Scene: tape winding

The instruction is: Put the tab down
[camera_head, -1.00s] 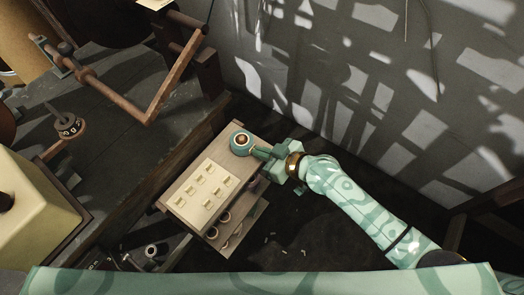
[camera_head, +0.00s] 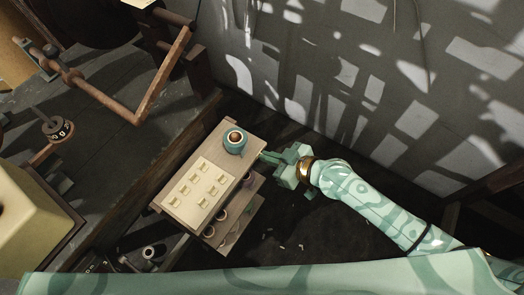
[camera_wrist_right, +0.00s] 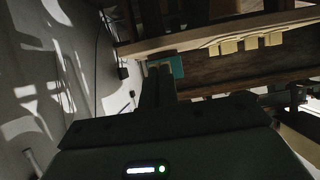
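Several small cream tabs (camera_head: 201,183) lie in rows on the top board of a small wooden stand (camera_head: 178,209). A teal round holder (camera_head: 235,141) with a brown centre sits at the board's far end. My right gripper (camera_head: 266,157) is just off the board's right edge, apart from the holder. In the right wrist view its narrow fingers (camera_wrist_right: 158,82) are close together beside a teal piece (camera_wrist_right: 175,66); whether a gap remains is unclear. I see no tab clearly held. Tabs also show along the board edge (camera_wrist_right: 248,43) there. My left gripper is out of view.
Lower shelves of the stand hold several round items (camera_head: 222,213). A dark workbench (camera_head: 112,150) with a crank (camera_head: 125,107) and a numbered dial (camera_head: 58,130) stands at left. A grey wall (camera_head: 330,70) rises behind. Small pale scraps lie on the dark floor.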

